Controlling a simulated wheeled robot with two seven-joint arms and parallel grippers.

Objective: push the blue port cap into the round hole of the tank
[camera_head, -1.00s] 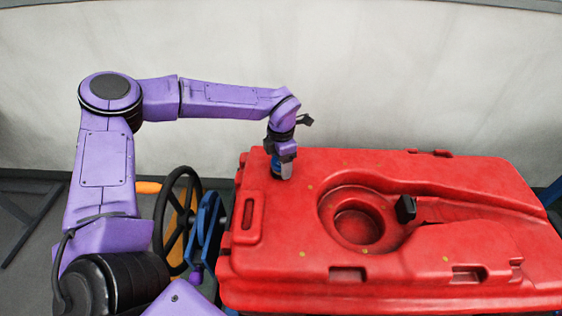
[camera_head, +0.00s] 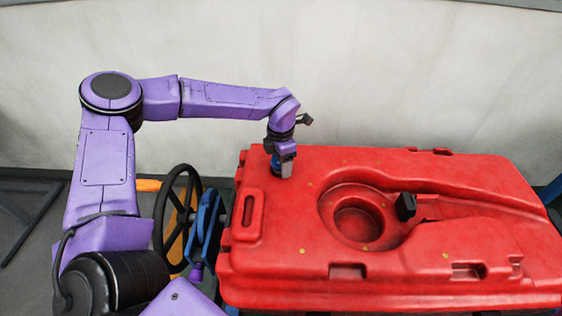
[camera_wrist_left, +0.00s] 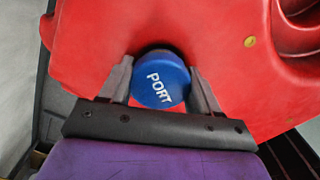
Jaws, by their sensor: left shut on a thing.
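The blue port cap (camera_wrist_left: 160,80), marked PORT, is between the two fingers of my left gripper (camera_wrist_left: 160,88) in the left wrist view. The gripper is shut on it. In the head view my left gripper (camera_head: 283,168) points down at the back left corner of the red tank (camera_head: 290,215), and a bit of the blue cap (camera_head: 276,162) shows beside the fingers. The cap is at the tank's top surface. The cap and gripper hide the small round hole beneath, so I cannot tell how deep the cap sits. My right gripper is not in view.
The tank top has a large round recess (camera_head: 357,222) with a black block (camera_head: 405,207) at its right. A black handwheel (camera_head: 178,220) and a blue part (camera_head: 206,230) stand left of the tank. A pale wall (camera_head: 400,80) runs behind.

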